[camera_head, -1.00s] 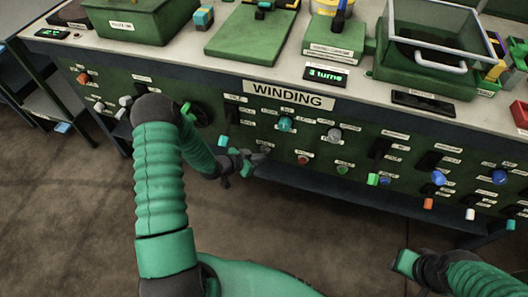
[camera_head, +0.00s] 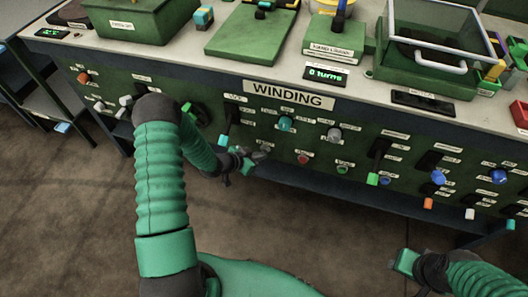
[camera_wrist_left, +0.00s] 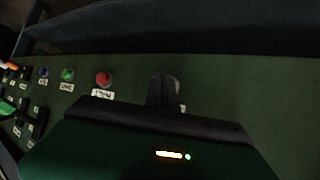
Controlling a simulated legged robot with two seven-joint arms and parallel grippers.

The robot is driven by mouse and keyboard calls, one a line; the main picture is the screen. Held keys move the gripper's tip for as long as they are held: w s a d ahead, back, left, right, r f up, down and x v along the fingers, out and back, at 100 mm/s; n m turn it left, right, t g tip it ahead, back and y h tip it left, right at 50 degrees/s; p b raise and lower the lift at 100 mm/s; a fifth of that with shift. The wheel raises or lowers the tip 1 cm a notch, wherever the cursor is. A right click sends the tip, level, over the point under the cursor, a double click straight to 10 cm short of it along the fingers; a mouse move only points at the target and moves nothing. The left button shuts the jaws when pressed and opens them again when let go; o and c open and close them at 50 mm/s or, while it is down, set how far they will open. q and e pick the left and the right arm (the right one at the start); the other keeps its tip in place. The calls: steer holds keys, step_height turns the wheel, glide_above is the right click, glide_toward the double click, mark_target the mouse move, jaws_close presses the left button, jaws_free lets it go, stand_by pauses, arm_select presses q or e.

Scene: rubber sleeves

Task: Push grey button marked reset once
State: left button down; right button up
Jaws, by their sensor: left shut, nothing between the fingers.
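The grey button (camera_head: 334,134) sits on the green front panel (camera_head: 205,92), right of a teal knob (camera_head: 285,123). The label beside it is too small to read. My left gripper (camera_head: 264,154) is shut and empty, in front of the panel, to the left of and lower than the grey button in the head view. In the left wrist view its closed fingers (camera_wrist_left: 162,88) cover part of a greyish round shape; I cannot tell whether they touch it. The small display (camera_head: 325,73) above reads "0 turns".
A red button (camera_head: 303,158) and a green button (camera_head: 342,169) are near my left gripper. The red button also shows in the left wrist view (camera_wrist_left: 103,78). A teal-tipped lever (camera_head: 223,139) hangs left of the WINDING sign (camera_head: 289,95). Several knobs and levers fill the panel's right side.

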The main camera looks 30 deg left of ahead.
arm_select(q)
steer(key=shift+s, duration=0.1)
steer(key=shift+s+d+p, duration=0.2)
steer(key=shift+s+p, duration=0.1)
steer(key=shift+s, duration=0.35)
steer(key=shift+s+d+p, duration=0.2)
steer(key=shift+s, duration=0.6)
steer(key=shift+s+d+p, duration=0.15)
steer(key=shift+s+p, duration=0.1)
steer(key=shift+s, duration=0.6)
steer(key=shift+s+d+p, duration=0.2)
steer(key=shift+s, duration=0.6)
